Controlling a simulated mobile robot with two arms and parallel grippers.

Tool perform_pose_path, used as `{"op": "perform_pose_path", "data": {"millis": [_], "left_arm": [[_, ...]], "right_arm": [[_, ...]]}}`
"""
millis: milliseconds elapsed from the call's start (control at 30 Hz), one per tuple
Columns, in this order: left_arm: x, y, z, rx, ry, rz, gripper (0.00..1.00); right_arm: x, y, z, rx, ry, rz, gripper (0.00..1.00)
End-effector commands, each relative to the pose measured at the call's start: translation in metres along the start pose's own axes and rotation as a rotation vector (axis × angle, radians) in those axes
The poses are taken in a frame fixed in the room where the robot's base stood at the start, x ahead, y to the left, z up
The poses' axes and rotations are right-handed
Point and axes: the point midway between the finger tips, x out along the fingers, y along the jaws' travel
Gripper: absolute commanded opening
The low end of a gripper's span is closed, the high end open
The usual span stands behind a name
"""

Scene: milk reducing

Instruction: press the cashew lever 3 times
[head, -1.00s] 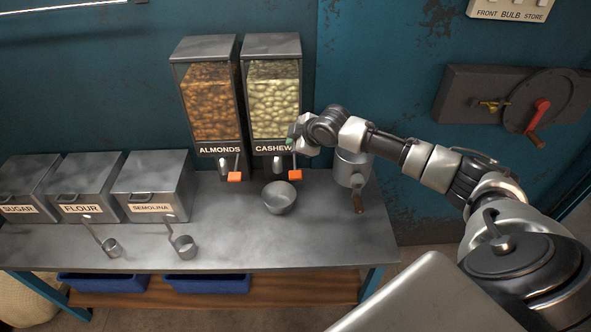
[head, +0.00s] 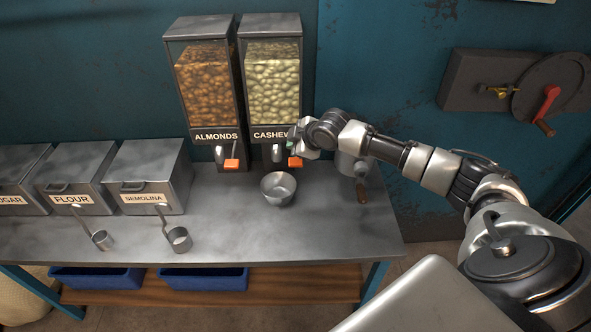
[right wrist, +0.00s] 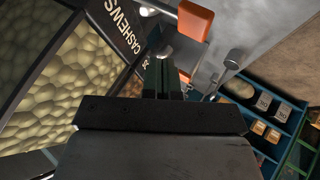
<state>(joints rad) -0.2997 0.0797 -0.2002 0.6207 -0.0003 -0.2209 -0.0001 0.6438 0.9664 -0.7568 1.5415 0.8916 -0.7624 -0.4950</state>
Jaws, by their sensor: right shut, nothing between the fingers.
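The cashew dispenser (head: 272,88) stands at the back of the steel table, with pale nuts behind its clear front. Its lever ends in an orange tab (head: 295,162), which also shows at the top of the right wrist view (right wrist: 195,20). My right gripper (head: 291,144) is shut and empty, close above the tab in the head view. Its fingers (right wrist: 163,76) are together in the right wrist view, with the tab beyond them to the upper right. I cannot tell if they touch the lever. A metal bowl (head: 278,189) stands below the dispenser's spout. My left gripper is out of view.
The almond dispenser (head: 205,90), with its own orange tab (head: 231,164), stands just left. Semolina (head: 150,175) and flour (head: 77,178) boxes and two scoops are left. The front middle is clear.

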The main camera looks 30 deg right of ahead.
Motion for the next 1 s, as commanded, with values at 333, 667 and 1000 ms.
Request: {"op": "perform_pose_path", "data": {"millis": [333,667,1000], "left_arm": [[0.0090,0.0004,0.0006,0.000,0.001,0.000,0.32],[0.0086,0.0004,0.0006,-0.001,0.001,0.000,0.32],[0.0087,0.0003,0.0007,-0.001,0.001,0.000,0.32]], "right_arm": [[0.0164,-0.0116,0.0116,0.000,0.000,0.000,0.00],[0.0162,-0.0116,0.0113,0.000,0.000,-0.001,0.00],[0.0161,-0.0116,0.0112,0.000,0.000,-0.001,0.00]]}}
